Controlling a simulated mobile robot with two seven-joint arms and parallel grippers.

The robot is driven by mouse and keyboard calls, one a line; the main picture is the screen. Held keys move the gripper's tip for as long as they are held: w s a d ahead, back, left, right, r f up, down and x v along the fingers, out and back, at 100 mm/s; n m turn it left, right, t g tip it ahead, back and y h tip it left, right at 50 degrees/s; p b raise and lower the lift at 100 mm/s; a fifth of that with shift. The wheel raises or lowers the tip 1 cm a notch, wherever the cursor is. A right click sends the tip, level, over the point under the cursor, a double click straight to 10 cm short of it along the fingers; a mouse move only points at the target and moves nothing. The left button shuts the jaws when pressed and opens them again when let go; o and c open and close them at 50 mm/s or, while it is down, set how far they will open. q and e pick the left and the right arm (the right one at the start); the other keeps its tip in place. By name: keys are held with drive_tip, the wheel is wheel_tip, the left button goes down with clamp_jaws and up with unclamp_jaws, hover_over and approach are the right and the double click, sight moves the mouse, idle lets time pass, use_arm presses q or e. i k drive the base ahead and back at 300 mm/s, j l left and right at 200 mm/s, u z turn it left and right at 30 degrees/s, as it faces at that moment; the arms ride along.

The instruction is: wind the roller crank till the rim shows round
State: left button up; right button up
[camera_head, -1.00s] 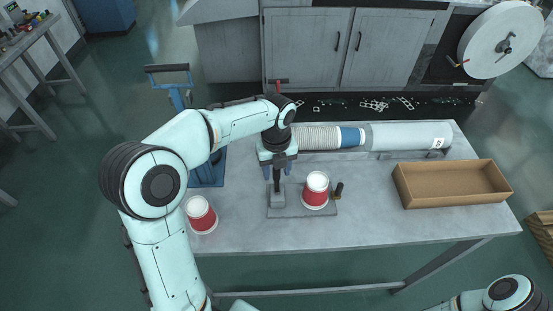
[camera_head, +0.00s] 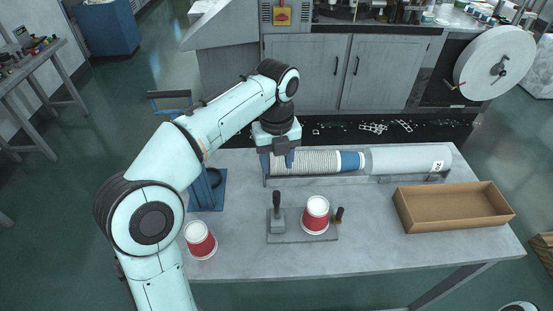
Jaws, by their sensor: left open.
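The rim roller (camera_head: 290,238) is a grey base plate on the table, with a grey block and upright black handle (camera_head: 277,202) at its left. A red and white paper cup (camera_head: 316,217) stands on the plate with its white rim up. A small crank with a black grip (camera_head: 339,214) is at the plate's right edge, beside the cup. My left gripper (camera_head: 278,165) is open at the left end of the cup stack, behind the roller and apart from it. I cannot tell whether it touches the stack. My right gripper is out of view.
A second red and white cup (camera_head: 200,240) stands at the table's left. The nested cup stack (camera_head: 318,162) leads into a grey tube (camera_head: 405,159) along the back. An open cardboard box (camera_head: 406,212) is at the right. The front of the table (camera_head: 300,265) is clear.

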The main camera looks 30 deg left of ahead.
sight(277, 204)
drive_tip(key=k, duration=1)
